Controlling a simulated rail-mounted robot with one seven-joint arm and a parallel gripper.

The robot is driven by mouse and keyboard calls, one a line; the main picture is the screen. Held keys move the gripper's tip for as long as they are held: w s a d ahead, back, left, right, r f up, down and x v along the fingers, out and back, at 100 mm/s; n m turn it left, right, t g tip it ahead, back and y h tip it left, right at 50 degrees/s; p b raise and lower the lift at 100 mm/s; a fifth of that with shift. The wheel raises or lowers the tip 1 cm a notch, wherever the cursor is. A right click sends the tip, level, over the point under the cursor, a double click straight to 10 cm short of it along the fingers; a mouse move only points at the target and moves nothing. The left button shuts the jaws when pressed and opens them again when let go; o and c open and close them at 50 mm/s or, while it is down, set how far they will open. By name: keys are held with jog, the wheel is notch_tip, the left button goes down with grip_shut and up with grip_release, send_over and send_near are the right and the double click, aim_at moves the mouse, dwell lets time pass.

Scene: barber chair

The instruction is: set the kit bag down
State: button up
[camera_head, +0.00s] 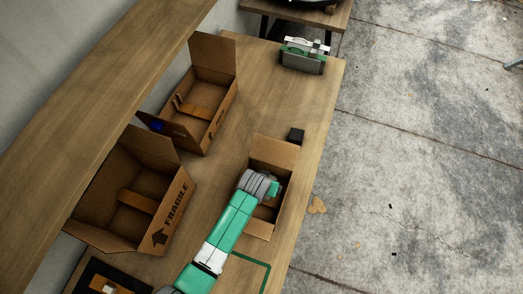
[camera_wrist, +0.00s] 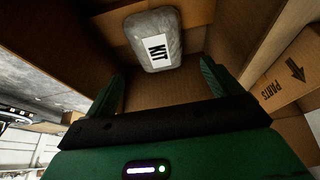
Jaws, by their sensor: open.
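The kit bag (camera_wrist: 158,38) is a grey rounded bundle with a white label reading KIT, at the top middle of the wrist view. It lies inside a cardboard box, against the brown cardboard. My gripper (camera_wrist: 160,76) is open, with its two green fingers apart and only cardboard showing between them. The bag shows just beyond the fingertips; I cannot tell whether they touch it. In the head view my wrist is over the small open cardboard box (camera_head: 262,229) at the table's right edge, and it hides the fingers and the bag.
A box marked FRAGILE (camera_head: 170,222) and another open box (camera_head: 221,112) stand to the left. A small black block (camera_head: 296,135) sits beside the small box. A green-and-grey case (camera_head: 303,57) stands at the far end. The wooden table (camera_head: 290,95) is clear between them.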

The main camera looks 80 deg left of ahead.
jog(key=p+v, duration=0.1)
jog(key=v, duration=0.7)
jog(key=shift+r, duration=0.15)
jog(key=w+d+r+m+t+y, duration=0.1)
jog(key=w+d+r+m+t, duration=0.15)
jog(key=w+r, duration=0.7)
jog(key=w+d+r+m+t+y, duration=0.15)
jog(key=w+r+t, duration=0.35)
jog(key=r, duration=0.7)
jog(key=w+d+r+m+t, duration=0.1)
jog(key=w+d+r+t, duration=0.15)
jog(key=w+r, duration=0.7)
jog(key=w+d+r+m+t+h, duration=0.1)
jog(key=d+r+t, duration=0.3)
jog(key=r, duration=0.6)
jog(key=d+r+m+t+h, duration=0.1)
jog(key=d+r, duration=0.6)
jog(key=r, duration=0.2)
jog(key=s+d+r+m+t+h, duration=0.2)
jog(key=d+r, duration=0.4)
jog(key=r, duration=0.4)
jog(key=s+d+r+m+t+h, duration=0.2)
jog(key=s+d+r+t, duration=0.3)
jog(key=r, duration=0.5)
jog(key=s+d, duration=0.2)
jog(key=shift+d+r, duration=0.15)
jog(key=shift+d, duration=0.15)
